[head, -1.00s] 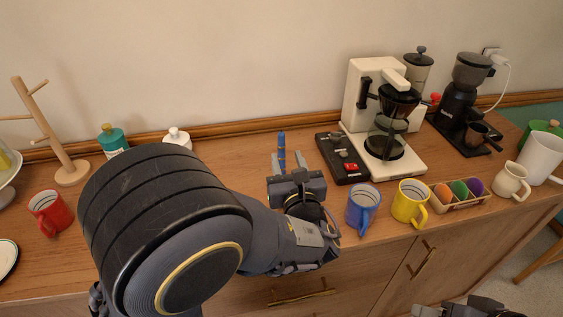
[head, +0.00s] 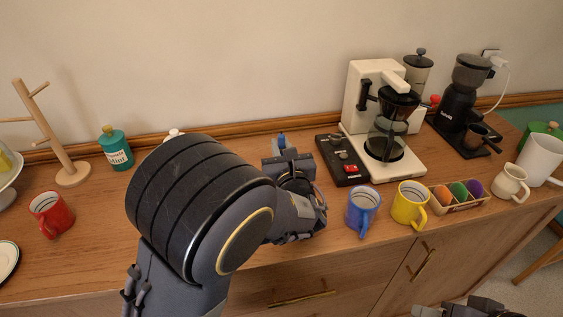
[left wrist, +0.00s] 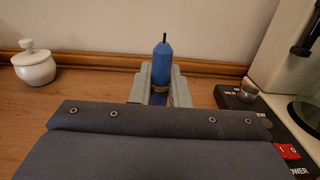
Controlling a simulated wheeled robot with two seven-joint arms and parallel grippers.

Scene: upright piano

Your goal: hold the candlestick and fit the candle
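A slim upright blue thing (head: 281,140), which looks like a candle, is near the back of the counter left of the coffee maker. In the left wrist view it (left wrist: 162,65) has a black wick-like tip and a gold band lower down. My left gripper (head: 284,153) has its fingers on both sides of it, very close. I cannot tell whether they press on it. Its lower end is hidden by the gripper, and I cannot make out a separate candlestick. My right gripper (head: 463,308) shows only partly at the bottom edge, and its fingers are unclear.
A black switch box (head: 343,160) and a white coffee maker (head: 412,171) stand close on the right. Blue (head: 362,208) and yellow (head: 408,205) mugs stand in front. A red mug (head: 50,214) and a teal bottle (head: 115,148) are on the left.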

